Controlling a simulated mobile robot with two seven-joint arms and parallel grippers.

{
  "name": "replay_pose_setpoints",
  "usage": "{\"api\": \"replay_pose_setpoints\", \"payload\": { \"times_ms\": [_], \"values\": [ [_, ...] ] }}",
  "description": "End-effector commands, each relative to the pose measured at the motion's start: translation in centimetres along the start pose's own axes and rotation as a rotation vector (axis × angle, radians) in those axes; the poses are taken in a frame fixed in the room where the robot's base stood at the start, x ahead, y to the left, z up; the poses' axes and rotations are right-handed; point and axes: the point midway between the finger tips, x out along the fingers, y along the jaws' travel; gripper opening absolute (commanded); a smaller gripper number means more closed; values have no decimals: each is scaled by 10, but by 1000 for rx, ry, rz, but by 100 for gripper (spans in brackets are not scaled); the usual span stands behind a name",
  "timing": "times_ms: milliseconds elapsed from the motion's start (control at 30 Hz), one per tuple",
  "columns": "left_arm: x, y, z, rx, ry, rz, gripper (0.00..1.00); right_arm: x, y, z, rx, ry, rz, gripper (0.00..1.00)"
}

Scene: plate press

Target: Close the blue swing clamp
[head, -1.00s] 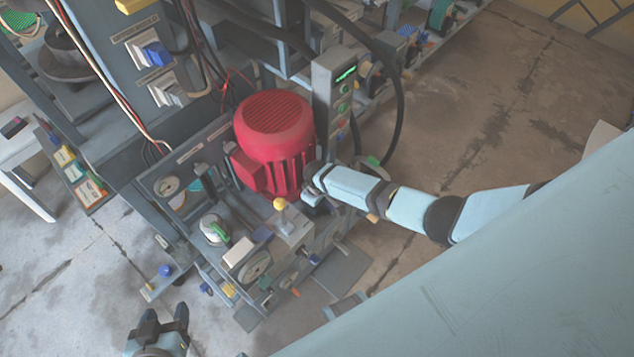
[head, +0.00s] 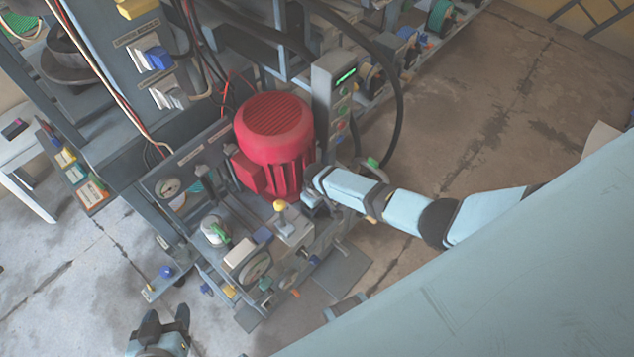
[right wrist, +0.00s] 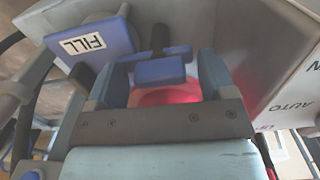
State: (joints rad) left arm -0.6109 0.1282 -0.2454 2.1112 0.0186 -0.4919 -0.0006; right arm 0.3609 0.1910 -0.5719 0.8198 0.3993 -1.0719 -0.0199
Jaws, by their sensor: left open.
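In the right wrist view a blue bar on a dark stem (right wrist: 160,70) lies between the fingers of my right gripper (right wrist: 160,80). It looks like the blue swing clamp, but I cannot tell for sure or read its position. The fingers stand apart, with narrow gaps beside the bar. In the head view my right gripper (head: 309,197) is at the machine, low beside the red motor (head: 274,135); its fingertips are hard to make out. My left gripper (head: 167,322) is open and empty, over the floor at the lower left.
A grey panel (right wrist: 265,50) stands close on the right. A yellow-knobbed lever (head: 281,212) stands near my right gripper. The floor at right is open.

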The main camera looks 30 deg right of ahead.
Motion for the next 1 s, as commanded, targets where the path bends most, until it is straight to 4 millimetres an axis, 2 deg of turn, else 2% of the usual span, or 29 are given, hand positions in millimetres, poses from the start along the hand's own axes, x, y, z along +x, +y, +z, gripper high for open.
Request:
{"api": "replay_pose_setpoints", "payload": {
  "times_ms": [267,367,533,800,1000],
  "values": [
    [-2,0,-4,-1,0,0,58,-8,0,-1,-1,3,0,77],
    [-6,1,-9,-4,-1,1,58,-23,0,-1,-2,4,0,77],
    [-11,0,-15,-13,-10,0,58,-62,0,0,-2,4,1,77],
    [-13,0,-12,-33,-37,-3,58,-116,0,0,-1,3,1,77],
    [-12,1,-12,-43,-41,-4,58,-136,0,0,0,1,0,77]
  ]
}}
